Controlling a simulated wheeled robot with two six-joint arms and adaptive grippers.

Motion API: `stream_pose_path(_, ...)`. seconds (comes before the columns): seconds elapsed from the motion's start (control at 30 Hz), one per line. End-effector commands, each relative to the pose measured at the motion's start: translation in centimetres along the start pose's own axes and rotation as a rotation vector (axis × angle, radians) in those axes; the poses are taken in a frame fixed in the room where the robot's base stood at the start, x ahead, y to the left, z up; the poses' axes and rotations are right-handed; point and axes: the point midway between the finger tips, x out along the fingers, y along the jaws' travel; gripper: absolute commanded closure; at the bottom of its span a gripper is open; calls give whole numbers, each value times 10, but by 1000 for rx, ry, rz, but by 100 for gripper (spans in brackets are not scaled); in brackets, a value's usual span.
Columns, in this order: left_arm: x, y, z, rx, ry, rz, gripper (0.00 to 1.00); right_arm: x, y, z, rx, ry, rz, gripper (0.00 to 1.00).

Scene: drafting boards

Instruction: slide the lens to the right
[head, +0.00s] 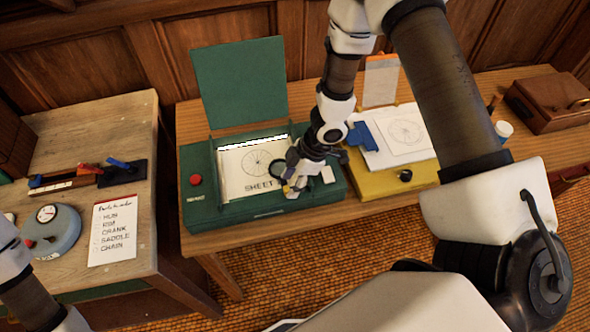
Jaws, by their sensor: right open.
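The lens (277,168) shows as a small dark-rimmed round piece over the right part of the sheet in the green box. My right gripper (290,186) is open and is at the lens, covering part of it from the right. I cannot tell whether its fingers touch the lens. The green box (215,212) has its lid (240,83) raised and holds a lit sheet (240,172) with a spoked wheel drawing. Part of my left arm shows at the lower left, but its gripper is out of view.
A red button (195,180) is on the box's left side. A yellow board (385,184) with a drawing stands close on the right. The left desk holds a paper list (113,232) and a round blue-grey dial device (52,234). A brown case (552,103) is far right.

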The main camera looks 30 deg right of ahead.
Motion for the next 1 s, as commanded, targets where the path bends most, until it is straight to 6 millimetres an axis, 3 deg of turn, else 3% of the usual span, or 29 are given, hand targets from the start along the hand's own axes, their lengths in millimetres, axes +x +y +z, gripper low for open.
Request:
stream_pose_path(0.13,0,0,0,0,0,0,100,-33,1,0,0,6,5,52)
stream_pose_path(0.33,0,0,0,0,0,0,100,-52,0,2,1,3,1,52)
stream_pose_path(1.0,0,0,0,0,0,0,100,-52,-6,2,30,5,-13,52)
